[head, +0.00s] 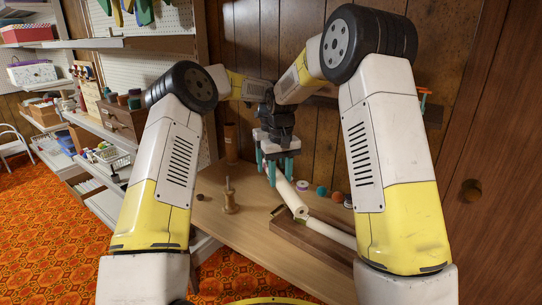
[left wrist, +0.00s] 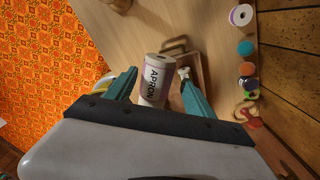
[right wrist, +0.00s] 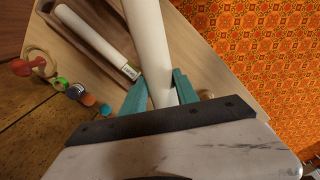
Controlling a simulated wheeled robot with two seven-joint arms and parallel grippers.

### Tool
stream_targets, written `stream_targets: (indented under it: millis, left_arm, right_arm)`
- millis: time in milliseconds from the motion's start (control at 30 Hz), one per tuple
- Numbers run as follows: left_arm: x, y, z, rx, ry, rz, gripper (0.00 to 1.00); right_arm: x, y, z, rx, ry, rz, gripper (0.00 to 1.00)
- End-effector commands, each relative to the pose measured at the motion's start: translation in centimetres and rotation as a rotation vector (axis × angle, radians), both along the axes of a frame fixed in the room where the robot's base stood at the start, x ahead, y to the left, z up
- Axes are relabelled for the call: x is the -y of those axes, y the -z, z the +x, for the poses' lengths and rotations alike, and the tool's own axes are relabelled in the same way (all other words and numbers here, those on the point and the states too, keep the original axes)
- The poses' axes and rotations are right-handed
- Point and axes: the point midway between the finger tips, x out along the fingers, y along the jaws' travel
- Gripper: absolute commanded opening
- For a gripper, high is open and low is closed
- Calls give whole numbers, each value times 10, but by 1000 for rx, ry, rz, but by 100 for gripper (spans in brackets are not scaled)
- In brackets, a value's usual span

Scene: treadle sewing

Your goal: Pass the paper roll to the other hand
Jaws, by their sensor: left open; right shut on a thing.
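A long white paper roll (head: 284,188) slants over the table in the head view. My right gripper (head: 275,165) is shut on it; in the right wrist view the roll (right wrist: 150,45) runs up from between the teal fingers (right wrist: 160,82). My left gripper (left wrist: 158,80) is open. In the left wrist view a roll end labelled APRON (left wrist: 153,84) shows between its spread fingers; whether they touch it I cannot tell. In the head view the left hand is mostly hidden among the crossing arms. A second roll (right wrist: 95,38) lies in a wooden tray (head: 312,240).
A wooden spindle stand (head: 230,203) stands on the table (head: 262,245) left of the tray. Several coloured spools (left wrist: 245,48) line the wall side. A brown cylinder (head: 231,143) stands at the back. Shelves and a drawer box (head: 122,120) are to the left.

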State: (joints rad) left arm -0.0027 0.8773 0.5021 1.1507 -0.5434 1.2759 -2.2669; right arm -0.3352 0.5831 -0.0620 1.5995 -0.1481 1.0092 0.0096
Motion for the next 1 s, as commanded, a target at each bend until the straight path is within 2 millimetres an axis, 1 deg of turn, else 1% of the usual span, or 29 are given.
stream_targets:
  millis: [267, 300, 367, 400, 467, 500, 567, 600, 633, 733, 767, 1000]
  left_arm:
    - [0, 2, 0, 0, -1, 0, 62]
    - [0, 2, 0, 0, -1, 0, 58]
    - [0, 2, 0, 1, -1, 0, 47]
    - [0, 2, 0, 1, -1, 0, 39]
    - [0, 2, 0, 1, -1, 0, 27]
    - [0, 1, 0, 1, -1, -1, 19]
    - [0, 1, 0, 1, 0, -1, 7]
    - [1, 1, 0, 2, 0, -2, 0]
    - [1, 1, 0, 2, 0, -2, 0]
    - [1, 1, 0, 2, 0, -2, 0]
    - [1, 1, 0, 2, 0, -2, 0]
    - [0, 1, 0, 1, -1, -1, 0]
  right_arm:
    - [0, 0, 0, 0, 0, 0, 0]
    - [0, 0, 0, 0, 0, 0, 0]
    - [0, 0, 0, 0, 0, 0, 0]
    - [0, 0, 0, 0, 0, 0, 0]
    - [0, 0, 0, 0, -1, 0, 0]
    - [-1, 0, 0, 0, -1, 0, 0]
    - [-1, 0, 0, 0, -2, 1, 0]
    - [-1, 0, 0, 0, -2, 1, 0]
    - [-1, 0, 0, 0, -2, 1, 38]
    - [-1, 0, 0, -1, -2, 2, 58]
    - [-1, 0, 0, 0, -2, 1, 62]
    - [0, 0, 0, 0, -1, 0, 62]
